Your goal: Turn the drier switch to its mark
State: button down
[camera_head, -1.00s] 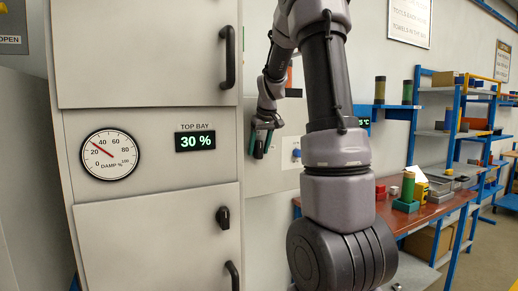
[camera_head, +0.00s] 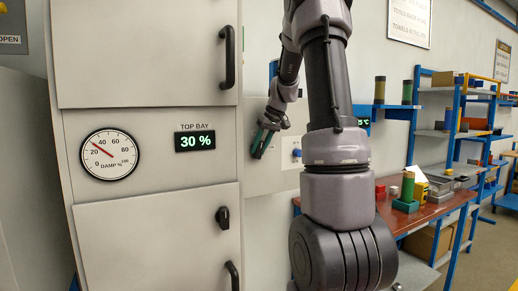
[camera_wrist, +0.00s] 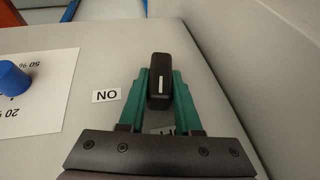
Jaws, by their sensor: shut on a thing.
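The drier switch is a black knob (camera_wrist: 160,80) with a white line, on a pale grey panel in the wrist view. My gripper (camera_wrist: 160,75) is shut on it, with one green finger along each side. The knob's long side runs up and down in that view. A label (camera_wrist: 106,96) reading ON upside down sits left of the knob. A second label (camera_wrist: 165,130) lies below the knob between the fingers, mostly hidden. In the head view my gripper (camera_head: 262,150) is tilted at the panel, and the knob is too small and covered to make out.
A blue knob (camera_wrist: 13,78) on a white percent scale (camera_wrist: 40,95) is left of the switch in the wrist view. A grey cabinet (camera_head: 150,225) with a damp gauge (camera_head: 110,154) and a 30 % display (camera_head: 195,141) stands left. A red-topped bench (camera_head: 430,210) stands right.

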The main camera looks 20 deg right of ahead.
jog(key=y, duration=0.3)
jog(key=shift+d+f+m+y, duration=0.1)
jog(key=shift+d+m+y, duration=0.2)
jog(key=shift+m, duration=0.1)
jog(key=y, duration=0.3)
jog(key=shift+d+f+m, duration=0.15)
jog(key=shift+m, duration=0.25)
jog(key=m+t+y, duration=0.1)
jog(key=y, duration=0.3)
jog(key=shift+f, duration=0.15)
jog(key=shift+f+m+t+y, duration=0.1)
jog(key=shift+m+t+y, duration=0.45)
jog(key=shift+y, duration=1.15)
jog(key=c, duration=0.6)
grip_release()
jog(key=v, duration=1)
jog(key=shift+s+d+f, duration=0.1)
jog(key=shift+d, duration=0.3)
